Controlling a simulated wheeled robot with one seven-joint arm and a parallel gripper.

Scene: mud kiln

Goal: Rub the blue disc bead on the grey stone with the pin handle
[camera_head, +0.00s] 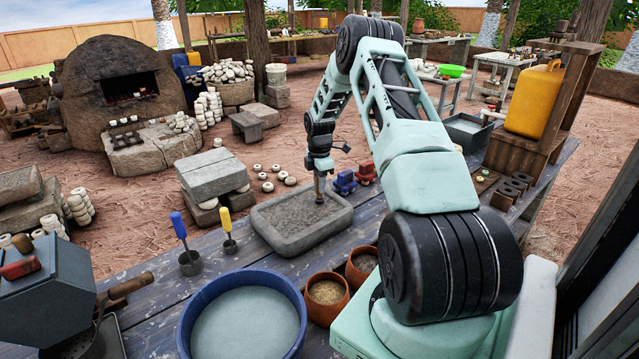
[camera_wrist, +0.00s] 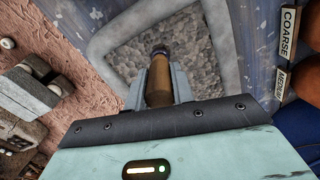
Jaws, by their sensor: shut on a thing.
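The grey stone (camera_head: 278,237) is a shallow tray-like block with a raised rim and a rough inner face, on the blue-grey table. It also shows in the wrist view (camera_wrist: 118,50). My gripper (camera_head: 320,174) is over the stone's inner face, right of its middle. In the wrist view my gripper (camera_wrist: 158,88) is shut on the brown pin handle (camera_wrist: 159,80), which points down toward the stone. At its far end is a small dark bluish piece (camera_wrist: 160,50), probably the blue disc bead. I cannot tell whether it touches the stone.
A blue-handled tool (camera_head: 179,225) and a yellow-handled tool (camera_head: 227,222) stand in small cups left of the stone. A blue basin (camera_head: 190,318) and terracotta bowls (camera_head: 327,312) stand in front. COARSE (camera_wrist: 289,32) and MEDIUM labels lie right.

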